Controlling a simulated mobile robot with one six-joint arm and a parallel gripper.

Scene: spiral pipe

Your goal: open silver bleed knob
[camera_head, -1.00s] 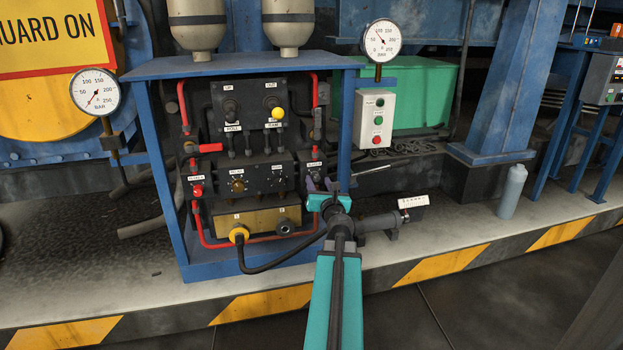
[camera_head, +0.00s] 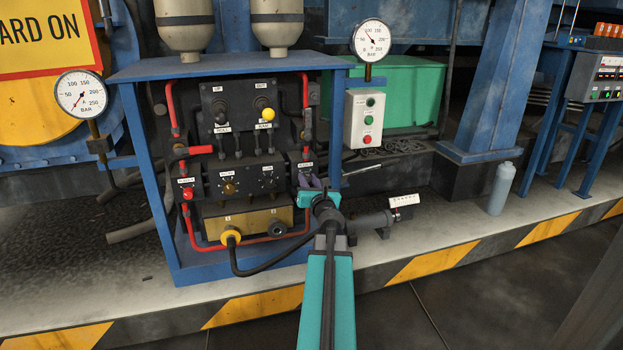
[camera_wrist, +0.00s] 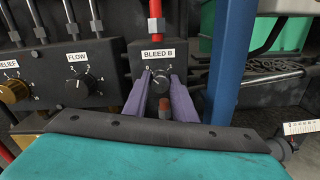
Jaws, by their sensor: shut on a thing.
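The bleed knob (camera_wrist: 160,83) is a small round knob with a dark face and a paler edge, below a white "BLEED B" label on a dark block with a number scale around it. My gripper (camera_wrist: 160,78) has its two purple fingers on either side of the knob and is shut on it. In the head view my gripper (camera_head: 309,181) is at the right end of the lower dark panel row and hides the knob. A small reddish-brown cylinder (camera_wrist: 165,108) shows between the fingers, below the knob.
A "FLOW" knob (camera_wrist: 78,82) and a brass "RELIEF" knob (camera_wrist: 13,90) are to the left. A blue frame post (camera_wrist: 226,60) stands close on the right. A red pipe (camera_wrist: 157,20) rises above the block. A dial gauge (camera_head: 372,39) is above a button box (camera_head: 366,119).

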